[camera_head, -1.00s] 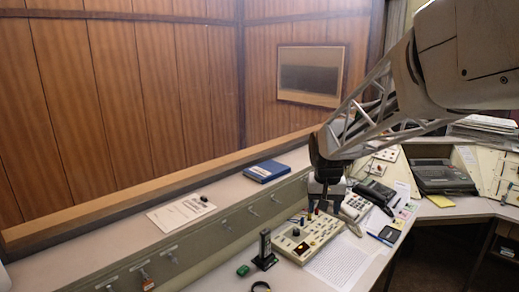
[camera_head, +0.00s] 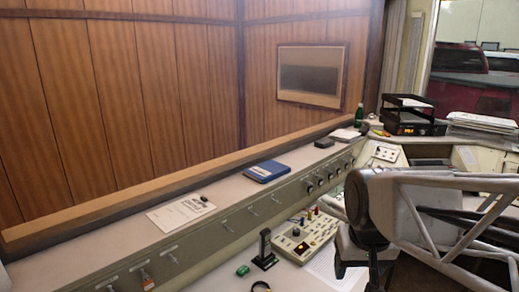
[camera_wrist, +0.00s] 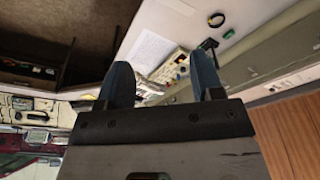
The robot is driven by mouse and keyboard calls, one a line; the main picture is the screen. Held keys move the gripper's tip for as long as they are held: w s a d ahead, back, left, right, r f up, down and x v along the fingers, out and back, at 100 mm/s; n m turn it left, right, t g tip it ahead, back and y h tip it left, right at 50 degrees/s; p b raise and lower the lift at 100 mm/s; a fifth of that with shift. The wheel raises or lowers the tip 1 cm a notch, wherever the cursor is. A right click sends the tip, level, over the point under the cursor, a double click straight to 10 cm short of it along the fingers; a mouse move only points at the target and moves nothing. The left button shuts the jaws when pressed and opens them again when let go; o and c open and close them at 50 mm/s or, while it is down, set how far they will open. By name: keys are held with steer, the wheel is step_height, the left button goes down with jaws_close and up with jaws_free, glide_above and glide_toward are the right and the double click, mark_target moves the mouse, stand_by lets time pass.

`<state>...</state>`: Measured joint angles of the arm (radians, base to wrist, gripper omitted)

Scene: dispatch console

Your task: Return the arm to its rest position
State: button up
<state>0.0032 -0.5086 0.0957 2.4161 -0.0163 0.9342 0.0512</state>
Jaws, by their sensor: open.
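My gripper (camera_wrist: 162,82) shows in the wrist view with its two dark blue fingers spread apart and nothing between them. In the head view my arm is folded at the right, with the gripper end (camera_head: 362,262) low in front of the console desk. Beyond the fingers lie the paper sheet (camera_wrist: 150,50) and the beige keypad panel (camera_wrist: 172,70) on the desk. The same keypad panel (camera_head: 305,236) shows in the head view, left of my arm. My arm hides part of the desk behind it.
A blue book (camera_head: 267,171) and a printed document (camera_head: 181,213) lie on the upper ledge. A black stand (camera_head: 264,250) and a small green block (camera_head: 242,270) are on the desk. A black tray (camera_head: 407,113) and paper stack (camera_head: 482,125) stand at the back right.

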steer(key=s+f, duration=0.2)
steer(key=s, duration=0.5)
steer(key=shift+s, duration=0.15)
